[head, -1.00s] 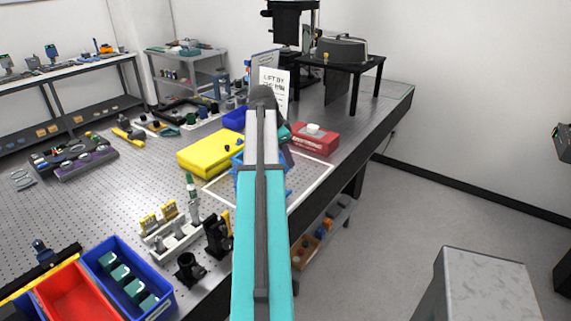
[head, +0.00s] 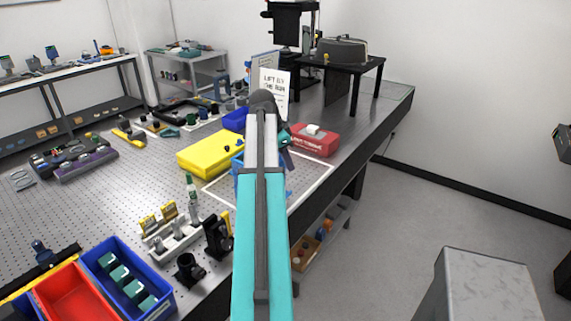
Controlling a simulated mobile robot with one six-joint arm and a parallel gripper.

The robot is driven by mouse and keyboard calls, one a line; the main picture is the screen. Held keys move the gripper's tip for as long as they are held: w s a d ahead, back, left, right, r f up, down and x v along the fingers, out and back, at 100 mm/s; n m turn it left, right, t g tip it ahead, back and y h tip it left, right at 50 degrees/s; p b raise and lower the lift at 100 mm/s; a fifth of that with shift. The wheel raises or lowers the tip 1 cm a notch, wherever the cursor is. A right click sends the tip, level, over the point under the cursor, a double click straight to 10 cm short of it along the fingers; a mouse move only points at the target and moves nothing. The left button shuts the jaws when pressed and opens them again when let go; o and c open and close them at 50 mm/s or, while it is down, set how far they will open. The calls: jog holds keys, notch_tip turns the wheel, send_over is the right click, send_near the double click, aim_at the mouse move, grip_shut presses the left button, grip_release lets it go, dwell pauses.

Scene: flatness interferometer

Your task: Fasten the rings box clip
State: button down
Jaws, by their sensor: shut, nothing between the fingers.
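My turquoise and grey arm reaches away from me over the bench. A small dark part of my gripper (head: 288,159) shows just right of the arm, above the white-outlined area; its fingertips are not clear, and it looks shut and empty. A blue box (head: 239,184) stands within the white outline, mostly hidden behind my arm; it may be the rings box. I cannot make out its clip or whether it is fastened, nor whether my gripper touches it.
A yellow case (head: 205,156) lies left of the arm, and a red box with a white top (head: 315,142) lies to the right. A white sign (head: 273,88) stands behind. Holders and blue (head: 150,300) and red (head: 72,296) bins fill the near left.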

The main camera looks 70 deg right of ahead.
jog(key=shift+r, duration=0.1)
notch_tip(320, 180, up, 8)
jog(key=p, duration=0.4)
dwell(0.9)
dwell(0.7)
